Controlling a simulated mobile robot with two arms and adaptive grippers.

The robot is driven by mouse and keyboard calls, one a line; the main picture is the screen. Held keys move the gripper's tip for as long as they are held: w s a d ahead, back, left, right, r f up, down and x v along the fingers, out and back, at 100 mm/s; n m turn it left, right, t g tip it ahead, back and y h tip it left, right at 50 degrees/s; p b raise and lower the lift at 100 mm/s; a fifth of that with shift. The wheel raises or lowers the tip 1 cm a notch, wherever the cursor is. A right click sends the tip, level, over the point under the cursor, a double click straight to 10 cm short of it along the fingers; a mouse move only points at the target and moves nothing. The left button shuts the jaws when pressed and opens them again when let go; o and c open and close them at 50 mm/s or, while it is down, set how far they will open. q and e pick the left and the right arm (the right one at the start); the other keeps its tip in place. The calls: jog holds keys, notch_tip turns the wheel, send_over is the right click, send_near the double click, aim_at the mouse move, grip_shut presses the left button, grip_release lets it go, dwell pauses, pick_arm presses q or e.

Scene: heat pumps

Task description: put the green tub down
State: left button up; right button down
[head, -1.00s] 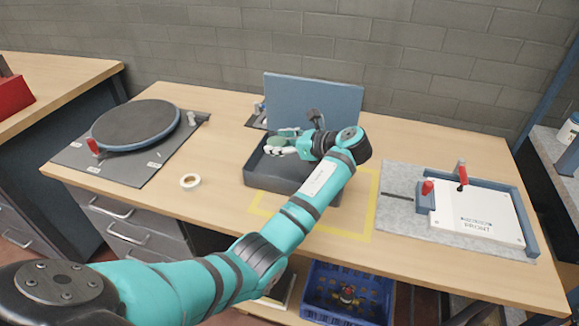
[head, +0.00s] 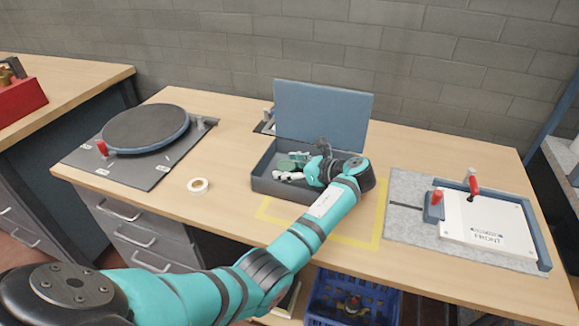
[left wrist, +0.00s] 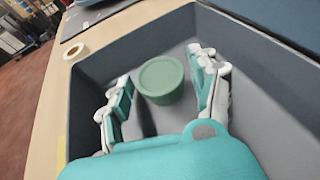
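The green tub (left wrist: 162,82) stands upright on the floor of the open grey case, between the spread fingers of my left gripper (left wrist: 160,95). A gap shows on both sides of the tub, so the gripper looks open. In the head view the tub (head: 286,165) is small and partly covered by my left gripper (head: 292,167), which reaches down inside the grey case (head: 262,183). The case's blue-grey lid (head: 322,112) stands up at the back. My right gripper is in neither view.
A roll of tape (head: 198,185) lies left of the case. A round turntable (head: 146,128) is further left. A white plate in a fixture (head: 487,228) is at the right. The case walls stand close around my gripper. A blue crate (head: 375,302) is below the bench.

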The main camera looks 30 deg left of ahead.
pick_arm(q)
jog(key=shift+o, duration=0.6)
jog(key=shift+r, duration=0.1)
jog(key=shift+d+r, duration=0.1)
jog(key=shift+r, duration=0.05)
jog(key=v, duration=1.1)
jog(key=shift+d+r, duration=0.15)
jog(key=shift+d, duration=0.2)
